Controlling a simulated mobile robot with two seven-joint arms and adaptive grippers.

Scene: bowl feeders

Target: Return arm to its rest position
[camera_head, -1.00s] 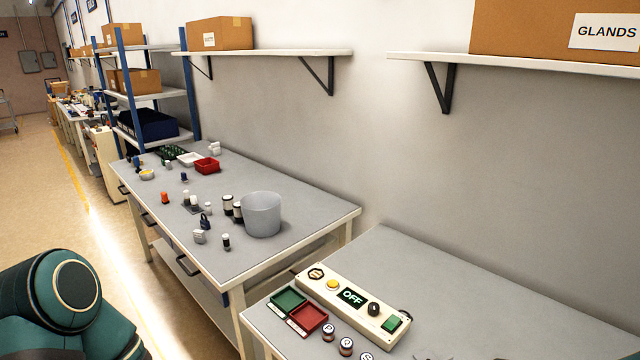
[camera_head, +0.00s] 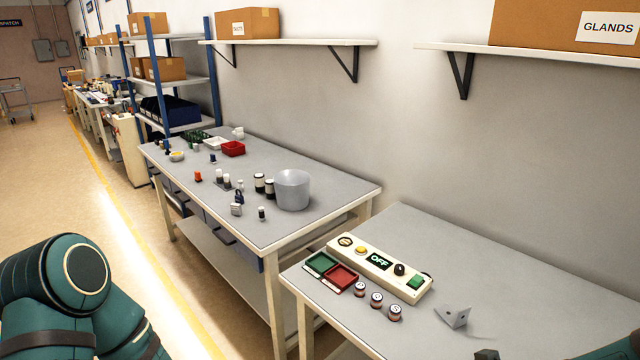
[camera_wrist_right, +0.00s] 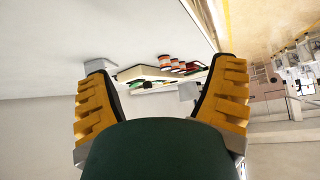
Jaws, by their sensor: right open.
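My right gripper (camera_wrist_right: 161,70) shows in the right wrist view with its two yellow-padded fingers spread wide. I see nothing held between them; the bench items beyond appear upside down and at a distance. In the head view, a teal link of my arm (camera_head: 70,285) fills the lower left corner, and its gripper is out of the picture. Dark parts show at the bottom right edge of the head view, too cut off to tell what they are.
The near bench (camera_head: 540,290) carries a control box (camera_head: 380,262) reading OFF, a green tray (camera_head: 320,263), a red tray (camera_head: 341,277), small reels (camera_head: 377,299) and a grey bracket (camera_head: 453,316). A farther bench (camera_head: 320,222) holds a grey bin (camera_head: 292,190). Wall shelves (camera_head: 540,54) hang above.

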